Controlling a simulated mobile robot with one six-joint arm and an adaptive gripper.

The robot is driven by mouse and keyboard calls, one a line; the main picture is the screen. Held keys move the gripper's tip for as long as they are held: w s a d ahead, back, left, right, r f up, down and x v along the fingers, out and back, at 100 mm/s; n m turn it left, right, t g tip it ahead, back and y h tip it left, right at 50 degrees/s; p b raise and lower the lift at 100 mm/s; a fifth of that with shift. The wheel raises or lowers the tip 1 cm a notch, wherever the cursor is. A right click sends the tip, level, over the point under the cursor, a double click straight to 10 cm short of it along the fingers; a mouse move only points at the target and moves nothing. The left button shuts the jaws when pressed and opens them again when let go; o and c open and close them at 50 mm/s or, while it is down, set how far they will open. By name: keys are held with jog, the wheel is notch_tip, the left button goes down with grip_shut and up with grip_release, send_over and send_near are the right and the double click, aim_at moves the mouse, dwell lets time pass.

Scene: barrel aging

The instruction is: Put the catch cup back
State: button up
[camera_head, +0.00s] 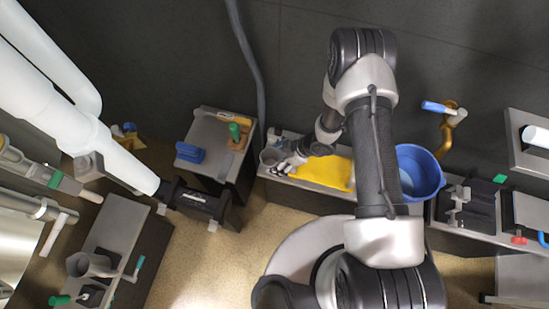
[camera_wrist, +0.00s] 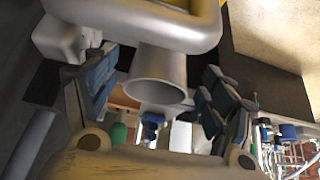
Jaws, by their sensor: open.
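A small grey cup (camera_head: 269,157) stands at the left end of the low bench in the head view; I take it for the catch cup. My gripper (camera_head: 284,167) is just to its right, reaching toward it. In the wrist view a grey round-mouthed cup (camera_wrist: 158,68) shows between the two open dark fingers of my gripper (camera_wrist: 160,90), its mouth facing the lower part of the picture. Gaps show between the fingers and the cup wall. Whether any finger touches it I cannot tell.
A yellow flat piece (camera_head: 325,173) lies on the bench under my arm. A blue bucket (camera_head: 421,171) stands right of my arm. A side table (camera_head: 215,135) with a blue block is at the left. Another grey cup-shaped part (camera_head: 80,264) sits at the lower left.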

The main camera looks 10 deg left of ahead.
jog(key=p+v, duration=0.2)
jog(key=v, duration=0.7)
jog(key=shift+d+r+p, duration=0.25)
jog(key=shift+r+p, duration=0.05)
jog(key=shift+p, duration=0.1)
jog(key=shift+s, duration=0.1)
